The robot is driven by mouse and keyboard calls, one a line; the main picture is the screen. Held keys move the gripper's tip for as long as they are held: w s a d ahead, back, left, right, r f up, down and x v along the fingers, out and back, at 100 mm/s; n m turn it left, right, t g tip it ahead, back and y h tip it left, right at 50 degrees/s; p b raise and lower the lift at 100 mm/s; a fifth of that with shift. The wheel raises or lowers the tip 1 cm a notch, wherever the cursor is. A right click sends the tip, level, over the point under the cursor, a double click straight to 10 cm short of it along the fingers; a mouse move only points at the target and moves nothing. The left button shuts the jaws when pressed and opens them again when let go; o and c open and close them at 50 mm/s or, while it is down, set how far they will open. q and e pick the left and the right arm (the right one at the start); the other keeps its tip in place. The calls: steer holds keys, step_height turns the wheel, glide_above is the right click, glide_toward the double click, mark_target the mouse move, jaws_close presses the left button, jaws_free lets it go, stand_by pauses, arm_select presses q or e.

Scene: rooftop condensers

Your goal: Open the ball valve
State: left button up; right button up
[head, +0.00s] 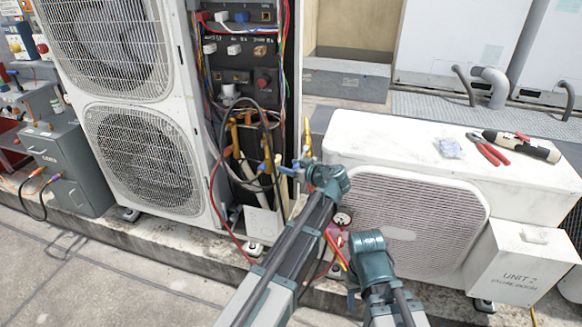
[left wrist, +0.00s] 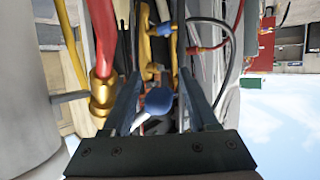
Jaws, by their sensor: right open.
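Brass-coloured pipework with blue handles (head: 264,167) stands in the open bay of the tall condenser. I cannot tell in the head view which handle is the ball valve's. My left gripper (head: 300,166) reaches into this bay. In the left wrist view, a blue rounded handle end (left wrist: 158,101) lies between my left gripper's (left wrist: 163,75) two spread fingers, with no clear contact. A second blue handle (left wrist: 161,29) on a brass fitting (left wrist: 153,50) shows farther along. My right gripper (head: 353,283) is low in front of the smaller unit, mostly hidden by its wrist; nothing is seen in it.
The tall condenser (head: 140,160) and its loose wires flank the bay. The smaller white unit (head: 380,140) stands at right, with red pliers (head: 488,150) and a torch-like tool (head: 521,146) on top. A round gauge (head: 343,217) with hoses hangs near my right wrist.

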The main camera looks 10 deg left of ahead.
arm_select(q)
steer(key=shift+w+d, duration=0.1)
steer(key=w+a+r+m+t+h+b, duration=0.4)
steer(key=m+t+h, duration=0.4)
steer(key=m, duration=0.7)
steer(key=s+d+t, duration=0.1)
steer(key=s+d, duration=0.2)
steer(key=s, duration=1.1)
steer(key=s+r+n+g+y+p, duration=0.35)
steer(key=r+n+g+p, duration=0.2)
steer(key=p, duration=0.95)
steer(key=s+d+r+m+g+h+p, duration=0.3)
steer(key=s+d+g+p, duration=0.7)
steer(key=s+p, duration=0.4)
steer(key=shift+s+d+h+p, duration=0.35)
steer(key=shift+d+p, duration=0.1)
steer(key=shift+d, duration=0.4)
